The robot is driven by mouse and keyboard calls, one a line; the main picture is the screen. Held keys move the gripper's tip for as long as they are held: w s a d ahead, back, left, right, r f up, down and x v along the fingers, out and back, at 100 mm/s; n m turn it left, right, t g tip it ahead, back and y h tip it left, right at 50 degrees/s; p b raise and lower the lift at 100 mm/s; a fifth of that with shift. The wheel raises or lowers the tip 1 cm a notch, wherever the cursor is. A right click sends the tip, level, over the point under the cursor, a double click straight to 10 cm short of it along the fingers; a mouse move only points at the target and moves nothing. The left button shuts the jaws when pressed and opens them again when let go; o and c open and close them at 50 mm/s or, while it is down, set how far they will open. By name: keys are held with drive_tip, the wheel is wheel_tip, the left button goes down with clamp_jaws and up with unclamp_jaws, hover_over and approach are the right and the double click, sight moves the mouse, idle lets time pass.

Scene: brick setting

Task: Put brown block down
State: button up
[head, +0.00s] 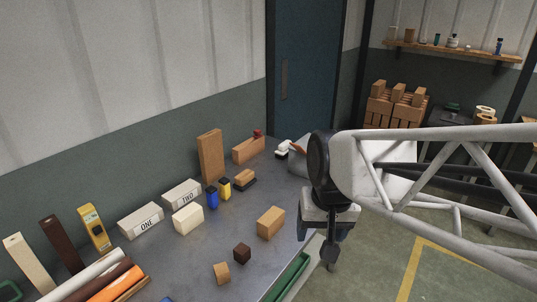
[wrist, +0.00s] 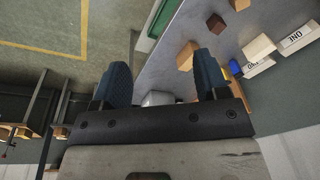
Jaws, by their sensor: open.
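A small dark brown block (head: 242,253) sits on the grey table, left of a larger tan block (head: 270,222) and near a small curved tan piece (head: 222,272). In the wrist view the dark brown block (wrist: 216,23) lies beyond the tan block (wrist: 187,56). My gripper (head: 330,255) is right of these blocks, near the table's right edge and apart from them. In the wrist view its two blue fingers are spread wide (wrist: 161,75), with nothing held between them.
White blocks marked ONE (head: 142,221) and TWO (head: 182,194), a plain cream block (head: 188,219), and blue (head: 212,197) and yellow (head: 224,188) items stand on the table (head: 215,240). A tall wooden block (head: 210,155) stands near the wall. A green tray (head: 287,278) lines the front edge.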

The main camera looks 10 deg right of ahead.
drive_tip(key=shift+n+t+h, duration=0.4)
drive_tip(key=shift+n, duration=0.3)
drive_tip(key=s, duration=0.1)
drive_tip(key=s+d, duration=0.1)
drive_tip(key=s, duration=0.3)
drive_tip(key=shift+s+d+r, duration=0.2)
drive_tip(key=shift+d+r, duration=0.15)
drive_tip(key=shift+d, duration=0.05)
